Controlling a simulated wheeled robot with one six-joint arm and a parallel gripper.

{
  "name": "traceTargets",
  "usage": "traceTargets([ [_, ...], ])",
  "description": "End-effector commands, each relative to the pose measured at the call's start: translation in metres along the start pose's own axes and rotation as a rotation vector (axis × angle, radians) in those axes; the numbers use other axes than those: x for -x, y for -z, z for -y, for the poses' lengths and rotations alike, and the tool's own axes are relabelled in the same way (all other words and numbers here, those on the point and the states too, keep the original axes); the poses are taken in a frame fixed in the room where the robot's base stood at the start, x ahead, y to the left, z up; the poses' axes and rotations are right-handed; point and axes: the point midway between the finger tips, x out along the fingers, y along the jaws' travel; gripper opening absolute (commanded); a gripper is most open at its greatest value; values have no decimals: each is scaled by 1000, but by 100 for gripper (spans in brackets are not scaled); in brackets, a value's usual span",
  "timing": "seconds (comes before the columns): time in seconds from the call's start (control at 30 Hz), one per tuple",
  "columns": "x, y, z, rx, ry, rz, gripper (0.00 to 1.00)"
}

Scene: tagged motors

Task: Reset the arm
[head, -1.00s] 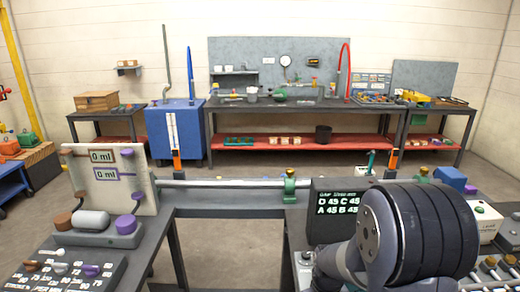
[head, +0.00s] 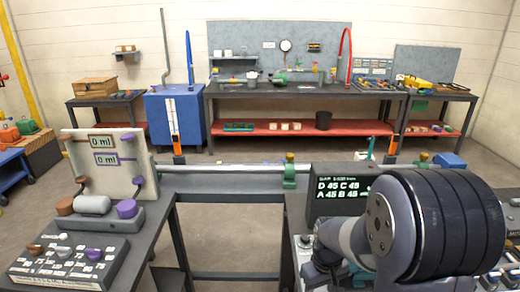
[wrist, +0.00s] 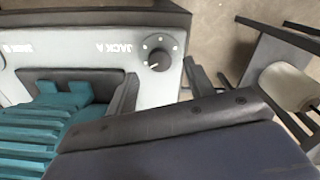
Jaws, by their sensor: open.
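My arm (head: 440,225) shows as a large dark banded joint at the lower right of the head view, over the right bench. My gripper (wrist: 160,72) is hidden there. In the wrist view, its two dark fingers stand apart with nothing held between them. They are beside a pale panel (wrist: 90,55) with a black knob (wrist: 158,58) and the lettering JACK A, seen upside down. A teal ribbed part (wrist: 45,125) is at the lower left of that view.
A black display (head: 340,190) stands left of my arm. A panel with two 0 ml labels (head: 105,180) and a grey control box (head: 70,262) are on the left bench. A rail (head: 235,168) spans the benches. Open floor (head: 230,225) shows between them.

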Motion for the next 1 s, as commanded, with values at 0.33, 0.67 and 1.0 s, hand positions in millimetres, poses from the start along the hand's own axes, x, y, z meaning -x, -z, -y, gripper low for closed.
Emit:
traceTargets([
  [0.33,-31,0,0,-131,0,1,50],
  [0.67,-31,-1,0,-400,0,1,50],
  [1.0,-30,-1,0,-676,0,2,50],
])
